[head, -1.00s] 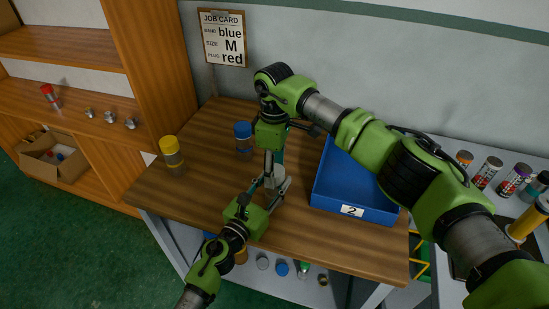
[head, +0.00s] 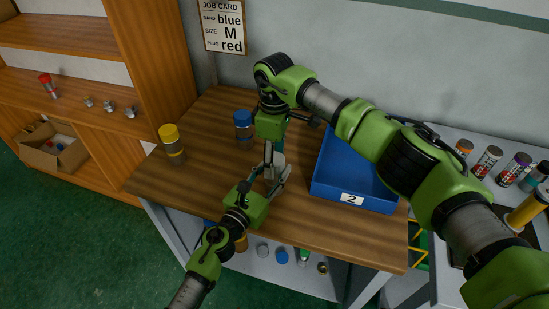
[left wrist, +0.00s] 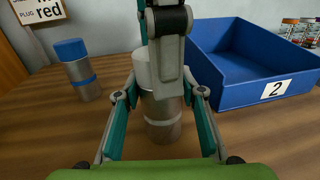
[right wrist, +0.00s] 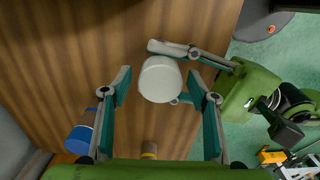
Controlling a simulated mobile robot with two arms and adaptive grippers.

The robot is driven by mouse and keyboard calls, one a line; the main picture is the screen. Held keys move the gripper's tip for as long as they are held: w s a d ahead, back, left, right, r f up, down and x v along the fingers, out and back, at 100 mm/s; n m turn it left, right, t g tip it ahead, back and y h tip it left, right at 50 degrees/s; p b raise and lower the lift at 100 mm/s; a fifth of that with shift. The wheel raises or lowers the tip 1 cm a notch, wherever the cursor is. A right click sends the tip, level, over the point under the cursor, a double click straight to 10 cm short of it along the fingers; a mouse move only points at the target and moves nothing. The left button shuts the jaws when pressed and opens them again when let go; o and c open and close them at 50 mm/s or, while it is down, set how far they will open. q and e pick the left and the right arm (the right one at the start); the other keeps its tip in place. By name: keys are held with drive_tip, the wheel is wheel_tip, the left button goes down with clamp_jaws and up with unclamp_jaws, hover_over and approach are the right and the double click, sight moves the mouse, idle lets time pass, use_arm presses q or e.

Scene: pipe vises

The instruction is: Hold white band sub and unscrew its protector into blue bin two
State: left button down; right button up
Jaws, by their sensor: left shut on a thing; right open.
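The white band sub (left wrist: 162,124), a grey cylinder with a white protector (left wrist: 143,66) on top, stands upright on the wooden bench. My left gripper (left wrist: 160,97) is shut on its body from the side; the sub also shows in the head view (head: 276,168), partly hidden by my arms. My right gripper (right wrist: 158,82) points down from above, open, with its fingers apart on either side of the white protector (right wrist: 160,79), without visible contact. Blue bin two (head: 332,191) stands on the bench right of the sub; no contents show in its visible part.
A blue-capped sub (head: 243,127) and a yellow-capped sub (head: 173,144) stand on the bench to the left. A job card (head: 223,27) hangs on the wall. Several labelled cans stand on the side table at right. The bench's front left is clear.

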drive_tip(key=shift+r, duration=0.1)
wheel_tip(320, 180, up, 8)
drive_tip(key=shift+f, duration=0.25)
drive_tip(key=shift+c, duration=0.5)
drive_tip(key=shift+f, duration=3.85)
drive_tip(key=c, duration=1.1)
drive_tip(key=o, duration=1.2)
